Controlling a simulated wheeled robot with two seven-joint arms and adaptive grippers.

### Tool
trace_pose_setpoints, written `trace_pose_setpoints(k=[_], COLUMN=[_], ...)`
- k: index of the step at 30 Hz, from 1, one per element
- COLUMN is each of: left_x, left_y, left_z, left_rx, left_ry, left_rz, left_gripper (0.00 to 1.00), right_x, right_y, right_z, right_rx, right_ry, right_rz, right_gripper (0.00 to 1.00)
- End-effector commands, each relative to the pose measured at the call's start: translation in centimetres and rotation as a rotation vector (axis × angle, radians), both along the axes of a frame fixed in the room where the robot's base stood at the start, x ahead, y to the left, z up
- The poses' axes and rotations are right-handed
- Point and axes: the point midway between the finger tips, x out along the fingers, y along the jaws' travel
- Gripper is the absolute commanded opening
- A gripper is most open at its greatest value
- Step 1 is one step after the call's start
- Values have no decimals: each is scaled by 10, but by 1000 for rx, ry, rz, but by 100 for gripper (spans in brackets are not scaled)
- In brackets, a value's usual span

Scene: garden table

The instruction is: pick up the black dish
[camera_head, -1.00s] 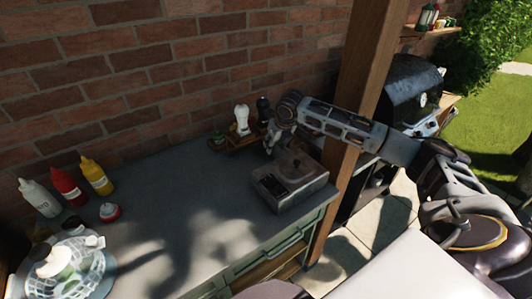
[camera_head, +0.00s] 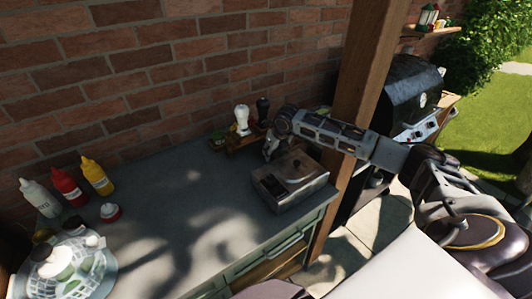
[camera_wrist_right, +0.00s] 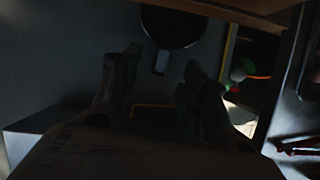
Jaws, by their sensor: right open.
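A round black thing, which looks like the black dish (camera_wrist_right: 172,28), shows at the top middle of the right wrist view, with a short tab towards me. I cannot make it out in the head view, where my arm and the rack crowd that spot. My right gripper (camera_head: 268,150) hangs over the counter behind the grey box. In the right wrist view the dark fingers of this gripper (camera_wrist_right: 160,85) are apart, with nothing between them, and the dish lies beyond the tips. My left gripper is not in view.
The grey box (camera_head: 288,196) stands close in front of the gripper. A wooden rack (camera_head: 240,143) with a white shaker (camera_head: 242,120) is behind it. A wooden post (camera_head: 362,85) rises at the right. The middle of the counter (camera_head: 180,200) is clear.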

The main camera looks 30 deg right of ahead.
Motion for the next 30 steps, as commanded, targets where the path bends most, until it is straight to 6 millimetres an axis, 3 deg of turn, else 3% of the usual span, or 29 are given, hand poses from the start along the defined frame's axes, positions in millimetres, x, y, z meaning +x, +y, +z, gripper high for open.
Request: trace_pose_setpoints(k=[9,25,30], left_x=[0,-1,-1], left_y=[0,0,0], left_z=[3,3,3], left_rx=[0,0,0], left_ry=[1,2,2], left_rz=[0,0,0], left_gripper=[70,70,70], right_x=[9,10,10], right_y=[-1,-2,-2], right_z=[-28,-31,-31], right_rx=[0,0,0], right_ry=[1,0,0], right_rz=[0,1,0], right_gripper=[45,45,23])
